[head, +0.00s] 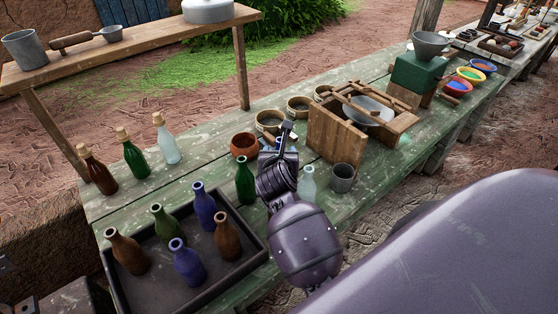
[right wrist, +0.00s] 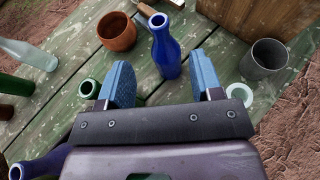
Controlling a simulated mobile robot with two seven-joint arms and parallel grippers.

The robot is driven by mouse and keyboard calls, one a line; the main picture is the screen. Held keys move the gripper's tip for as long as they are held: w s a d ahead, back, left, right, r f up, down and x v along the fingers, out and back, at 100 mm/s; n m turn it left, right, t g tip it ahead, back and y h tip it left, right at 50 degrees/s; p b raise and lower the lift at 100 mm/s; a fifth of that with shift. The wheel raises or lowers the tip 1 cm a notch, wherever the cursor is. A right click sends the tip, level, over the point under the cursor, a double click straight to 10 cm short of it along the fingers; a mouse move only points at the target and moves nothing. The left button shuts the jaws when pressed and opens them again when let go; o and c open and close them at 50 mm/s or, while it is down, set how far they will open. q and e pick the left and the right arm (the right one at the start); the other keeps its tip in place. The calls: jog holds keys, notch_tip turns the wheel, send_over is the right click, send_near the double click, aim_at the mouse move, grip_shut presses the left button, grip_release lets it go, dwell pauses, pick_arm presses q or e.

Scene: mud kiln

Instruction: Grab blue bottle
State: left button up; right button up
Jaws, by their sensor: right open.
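A blue bottle (right wrist: 165,52) stands upright on the green plank table in the right wrist view, between and just beyond my right fingertips. I see a gap on both sides of it. In the head view my right gripper and wrist hide it. My right gripper (right wrist: 160,62) is open and empty, and shows in the head view (head: 280,146) low over the table beside a green bottle (head: 245,181). Two more blue bottles, one at the back (head: 205,208) and one nearer (head: 187,264), stand in a dark tray. My left gripper is not in view.
The tray (head: 245,269) also holds brown and green bottles. A clear bottle (head: 307,185) and grey cup (head: 342,178) stand to the gripper's right. A terracotta bowl (head: 245,146) and wooden box (head: 334,140) are behind. Corked bottles (head: 134,160) stand at left.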

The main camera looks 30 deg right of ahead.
jog(key=x, duration=1)
jog(key=shift+w+d+f+p, duration=0.15)
jog(key=shift+w+f+p, duration=0.05)
jog(key=shift+w+p, duration=0.2)
grip_shut()
